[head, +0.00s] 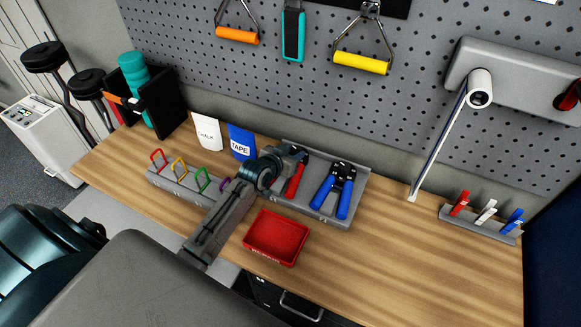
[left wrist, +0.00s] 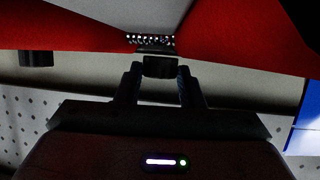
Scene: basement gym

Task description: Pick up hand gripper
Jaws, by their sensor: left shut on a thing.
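A red-handled hand gripper (head: 295,180) is in the left slot of the grey tray (head: 318,218), partly hidden by my left arm. A blue-handled hand gripper (head: 345,197) with a dark spring head lies in the right slot. My left gripper (head: 298,154) is at the top end of the red one and shut on it. In the left wrist view, my left gripper's fingers (left wrist: 159,74) are on either side of a small dark part below the spring, with the red handles (left wrist: 70,28) spreading to both sides. I cannot tell whether the red one still touches the tray. My right gripper is not in view.
A red bin (head: 276,238) stands in front of the tray. A holder with coloured clips (head: 180,173) is at left, chalk (head: 207,133) and tape (head: 241,142) packets behind. A peg rack (head: 478,228) is at right. The wooden bench (head: 400,250) is clear between.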

